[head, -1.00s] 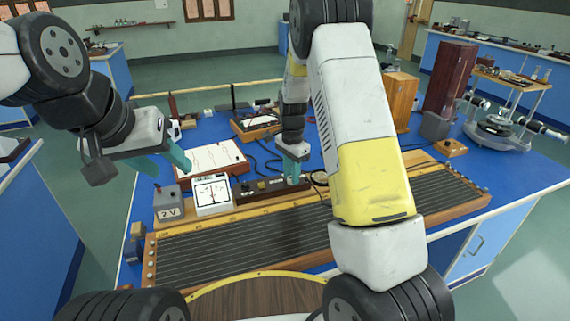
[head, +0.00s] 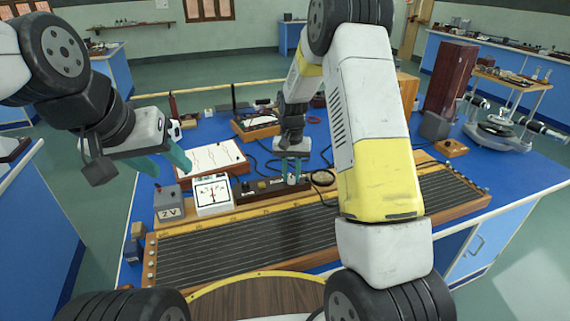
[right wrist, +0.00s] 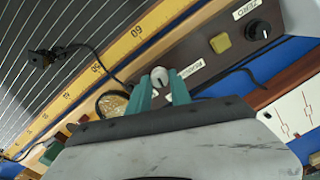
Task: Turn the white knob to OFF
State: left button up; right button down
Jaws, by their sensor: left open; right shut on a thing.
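The white knob (right wrist: 160,76) sits on a dark brown control box (right wrist: 207,48) and carries a dark mark. My right gripper (right wrist: 162,91) is shut on it, one teal finger on each side. In the head view my right gripper (head: 292,172) points down at the box (head: 262,188), and the knob shows only small between its fingers. The small label beside the knob is partly covered by a finger, and I cannot read its setting. My left gripper (head: 163,163) is open and empty, above the bench's left side.
The box also has a black knob (right wrist: 258,30) and a yellow button (right wrist: 221,43). A white meter (head: 213,194) and a grey 2V block (head: 168,203) stand left of it. A long wired board (head: 240,236) lies in front. Cables lie behind and right of the box.

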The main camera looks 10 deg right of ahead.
aim_at(291, 177)
jog(key=shift+n, duration=0.9)
jog(key=c, duration=1.2)
grip_release()
jog(key=shift+o, duration=0.2)
jog(key=shift+r, duration=3.9)
